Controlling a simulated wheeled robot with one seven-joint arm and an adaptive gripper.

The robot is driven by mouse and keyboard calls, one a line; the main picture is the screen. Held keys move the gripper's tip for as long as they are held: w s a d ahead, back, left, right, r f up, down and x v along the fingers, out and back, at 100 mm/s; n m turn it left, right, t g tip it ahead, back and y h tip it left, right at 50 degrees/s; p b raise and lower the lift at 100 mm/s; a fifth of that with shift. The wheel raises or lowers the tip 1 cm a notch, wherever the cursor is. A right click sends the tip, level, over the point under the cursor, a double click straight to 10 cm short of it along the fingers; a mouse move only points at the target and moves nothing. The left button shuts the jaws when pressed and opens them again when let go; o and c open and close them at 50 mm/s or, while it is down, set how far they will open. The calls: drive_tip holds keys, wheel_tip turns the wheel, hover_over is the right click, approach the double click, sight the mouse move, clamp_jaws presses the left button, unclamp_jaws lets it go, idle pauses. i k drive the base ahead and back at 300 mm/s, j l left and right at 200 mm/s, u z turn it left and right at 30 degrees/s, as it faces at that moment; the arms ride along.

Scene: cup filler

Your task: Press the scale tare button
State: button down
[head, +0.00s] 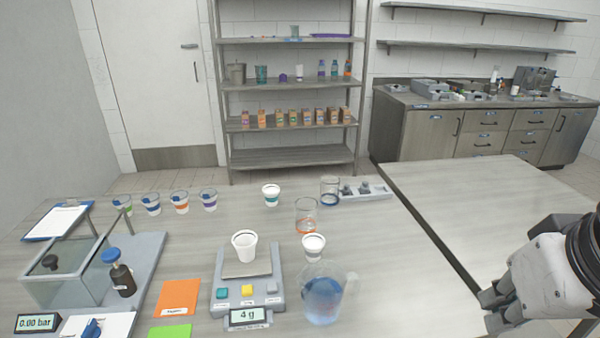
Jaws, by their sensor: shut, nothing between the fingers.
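The grey scale (217,268) stands on the near table, left of centre in the head view. Its front has a teal button (222,293), a yellow button (247,291) and a pale button (272,289). Their labels are too small to read, so I cannot tell which one is tare. The display (248,316) reads 4 g. A white cup (244,246) stands upright on the weighing plate (246,269). My gripper (488,311) is at the far right, shut and empty, well apart from the scale.
A jug of blue liquid (323,297) and a white cup (313,246) stand close right of the scale. An orange card (177,297) and a glass-walled box (60,279) are to its left. Table between jug and gripper is clear.

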sight(246, 290)
drive_tip(key=l+u, duration=0.1)
drive_tip(key=u, duration=0.85)
